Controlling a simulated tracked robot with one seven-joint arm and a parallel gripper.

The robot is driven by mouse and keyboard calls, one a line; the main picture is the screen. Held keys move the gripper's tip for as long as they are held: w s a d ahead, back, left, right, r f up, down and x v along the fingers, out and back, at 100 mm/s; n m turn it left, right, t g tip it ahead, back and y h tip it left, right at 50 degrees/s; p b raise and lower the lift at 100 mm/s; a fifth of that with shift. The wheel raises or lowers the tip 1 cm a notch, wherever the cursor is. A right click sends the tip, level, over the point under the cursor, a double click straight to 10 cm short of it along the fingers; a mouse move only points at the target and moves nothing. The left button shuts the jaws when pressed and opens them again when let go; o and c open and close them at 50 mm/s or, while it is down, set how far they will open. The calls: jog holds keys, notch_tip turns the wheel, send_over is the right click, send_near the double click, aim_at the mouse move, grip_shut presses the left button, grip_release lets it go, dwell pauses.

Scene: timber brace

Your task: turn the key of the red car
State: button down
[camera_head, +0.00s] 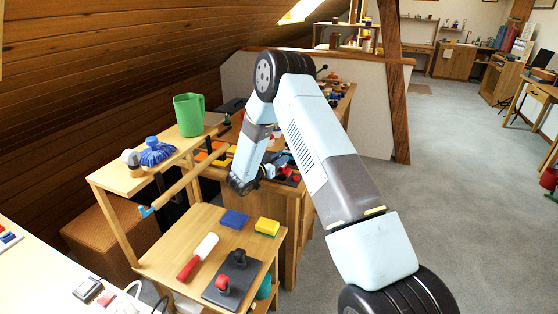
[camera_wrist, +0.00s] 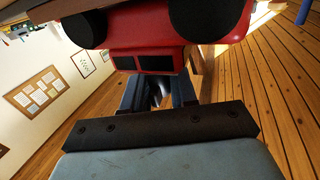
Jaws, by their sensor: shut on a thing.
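The red car (camera_wrist: 180,28) fills the top of the wrist view, with black round wheels and dark windows in a red frame, and appears upside down in that view. My gripper (camera_wrist: 158,92) is right against the car's near end. Its two dark fingers are shut on a small greyish piece, the key (camera_wrist: 157,94), mostly hidden between them. How far the key is turned I cannot tell.
A wooden trolley (camera_head: 200,240) in front holds a red-handled tool (camera_head: 197,257), a blue block (camera_head: 234,219), a yellow sponge (camera_head: 267,227) and a black board with knobs (camera_head: 230,285). Grey floor at right is open.

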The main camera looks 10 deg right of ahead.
jog(key=shift+m+g+h, duration=0.4)
jog(key=shift+m+g, duration=0.1)
jog(key=shift+g, duration=0.1)
jog(key=c, duration=1)
grip_release()
jog(key=shift+a, duration=0.1)
jog(key=v, duration=1.1)
jog(key=shift+s+a, duration=0.1)
jog(key=shift+a, duration=0.25)
